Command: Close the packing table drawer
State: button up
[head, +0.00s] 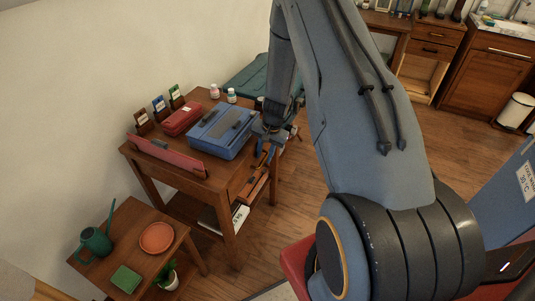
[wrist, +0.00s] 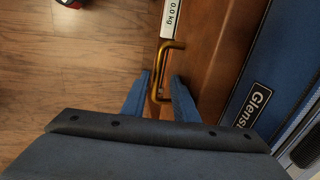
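The packing table (head: 215,190) is a brown wooden table against the wall in the head view. Its drawer front (head: 256,182) is on the right side, below the tabletop and partly hidden by my gripper; I cannot tell exactly how far it stands out. The brass drawer handle (wrist: 158,72) shows in the wrist view as a bent bar. My gripper (wrist: 160,80) has its blue fingers apart, one on each side of the handle, with visible gaps. In the head view my gripper (head: 269,138) is at the table's right edge, pointing down.
A "0.0 kg" label (wrist: 175,18) is near the handle. A low side table (head: 130,240) stands front left. Wooden floor right of the table is clear.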

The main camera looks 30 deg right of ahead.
notch_tip(320, 180, up, 8)
jog(key=s+b, duration=0.1)
jog(key=shift+d+f, duration=0.2)
jog(key=shift+d, duration=0.2)
dwell(0.4)
jog(key=s+a+r+n, duration=0.5)
jog(key=s+a+r, duration=0.5)
jog(key=r, duration=0.3)
jog(key=s+a+r+n, duration=0.2)
jog(key=s+r, duration=0.1)
jog(key=s, duration=0.3)
jog(key=s+a+r+n+h, duration=0.1)
jog(key=s+a+r+n, duration=0.1)
jog(key=s, duration=0.5)
jog(key=shift+s+a+r+n+g, duration=0.2)
jog(key=shift+s+r+n+g, duration=0.1)
jog(key=shift+r+n, duration=0.3)
jog(key=shift+d, duration=0.1)
